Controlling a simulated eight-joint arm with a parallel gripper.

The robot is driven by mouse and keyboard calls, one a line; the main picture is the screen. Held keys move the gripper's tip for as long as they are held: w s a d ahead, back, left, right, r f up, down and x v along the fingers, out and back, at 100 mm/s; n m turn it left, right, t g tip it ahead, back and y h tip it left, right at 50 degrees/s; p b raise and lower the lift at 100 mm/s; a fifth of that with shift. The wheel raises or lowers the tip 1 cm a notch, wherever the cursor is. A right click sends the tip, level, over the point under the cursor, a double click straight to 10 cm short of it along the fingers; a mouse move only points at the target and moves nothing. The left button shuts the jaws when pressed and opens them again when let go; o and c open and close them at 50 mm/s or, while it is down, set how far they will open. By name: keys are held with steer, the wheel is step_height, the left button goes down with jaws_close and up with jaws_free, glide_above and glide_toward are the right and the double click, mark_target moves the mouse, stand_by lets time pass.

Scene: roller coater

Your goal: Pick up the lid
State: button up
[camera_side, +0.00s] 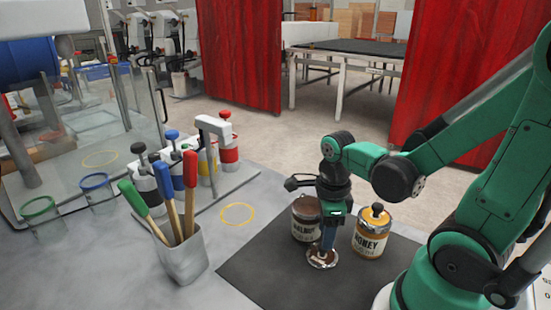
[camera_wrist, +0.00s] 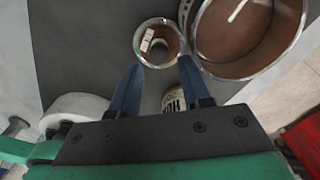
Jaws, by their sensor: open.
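The lid (camera_side: 322,260), a brown disc with a silver rim, lies on the dark mat (camera_side: 262,268) in the side view. In the wrist view the lid (camera_wrist: 147,58) shows as a small ringed disc with a pale patch on it, just beyond the fingertips. My gripper (camera_side: 327,241) points down at the lid with its blue fingers. In the wrist view my gripper (camera_wrist: 159,70) is open, a finger on either side of the lid's line. I cannot tell whether the fingers touch it. The walnut jar (camera_side: 305,228) stands open, behind and partly hidden by my gripper.
The honey jar (camera_side: 370,240) with a dark knob stands close on the right. A large open brown vessel (camera_wrist: 245,62) fills the upper right of the wrist view. A brush cup (camera_side: 182,258) and a rack of colored jars (camera_side: 229,150) stand left. The mat's left part is clear.

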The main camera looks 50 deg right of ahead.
steer(key=shift+f, duration=1.7)
jaws_close()
